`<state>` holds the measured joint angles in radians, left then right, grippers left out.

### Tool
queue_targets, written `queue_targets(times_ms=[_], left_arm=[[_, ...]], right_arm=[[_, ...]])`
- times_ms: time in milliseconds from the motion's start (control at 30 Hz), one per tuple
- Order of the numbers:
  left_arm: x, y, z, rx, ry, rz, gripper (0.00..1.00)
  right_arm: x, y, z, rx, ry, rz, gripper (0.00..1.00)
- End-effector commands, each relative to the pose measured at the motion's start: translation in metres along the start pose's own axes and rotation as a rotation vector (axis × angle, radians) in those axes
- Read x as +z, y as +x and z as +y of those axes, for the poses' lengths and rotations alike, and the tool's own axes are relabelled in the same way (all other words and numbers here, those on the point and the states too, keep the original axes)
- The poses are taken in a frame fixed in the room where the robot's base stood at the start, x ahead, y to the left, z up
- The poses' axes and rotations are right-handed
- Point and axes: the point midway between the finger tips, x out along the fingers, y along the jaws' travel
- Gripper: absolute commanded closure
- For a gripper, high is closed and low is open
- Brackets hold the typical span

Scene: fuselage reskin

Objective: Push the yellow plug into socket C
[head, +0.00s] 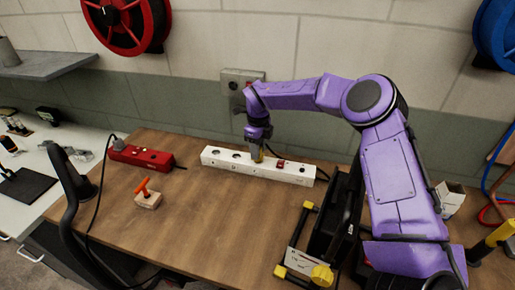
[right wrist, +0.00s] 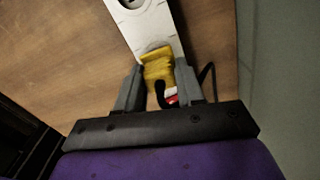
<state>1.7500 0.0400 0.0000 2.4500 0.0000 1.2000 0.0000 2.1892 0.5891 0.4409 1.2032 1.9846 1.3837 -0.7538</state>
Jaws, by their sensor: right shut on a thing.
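The yellow plug (right wrist: 157,68) is between the fingers of my right gripper (right wrist: 158,88) in the right wrist view, and the gripper is shut on it. In the head view the plug (head: 258,155) shows as a small yellow patch under my right gripper (head: 257,149), at the white socket strip (head: 220,164). The strip also shows in the right wrist view (right wrist: 150,25), with a round socket at its top. The plug's front end meets the strip's top face; the socket under it is hidden, and I cannot tell how deep it sits. My left gripper is out of view.
A red power strip (head: 142,156) with a grey plug lies at the left of the wooden table (head: 215,220). An orange-handled tool on a wooden block (head: 148,198) stands in front of it. A black case (head: 330,220) is at the right. The table's middle is clear.

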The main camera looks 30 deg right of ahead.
Motion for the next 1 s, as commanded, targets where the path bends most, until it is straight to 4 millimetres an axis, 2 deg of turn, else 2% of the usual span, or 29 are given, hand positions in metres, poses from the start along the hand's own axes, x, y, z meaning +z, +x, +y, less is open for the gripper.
queue_targets(times_ms=[767,800,867,900,1000], left_arm=[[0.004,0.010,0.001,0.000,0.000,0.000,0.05],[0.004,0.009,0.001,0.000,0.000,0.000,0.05],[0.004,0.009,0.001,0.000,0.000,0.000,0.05],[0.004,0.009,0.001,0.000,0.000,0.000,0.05],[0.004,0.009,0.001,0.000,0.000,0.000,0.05]], right_arm=[[0.000,0.016,0.000,0.000,-0.001,-0.001,0.94],[0.000,0.016,0.000,0.000,-0.001,-0.001,0.56],[0.000,0.015,0.000,0.000,-0.001,0.000,0.37],[0.000,0.015,0.000,0.000,-0.001,0.000,0.33],[0.000,0.015,0.000,0.000,-0.001,0.000,0.33]])
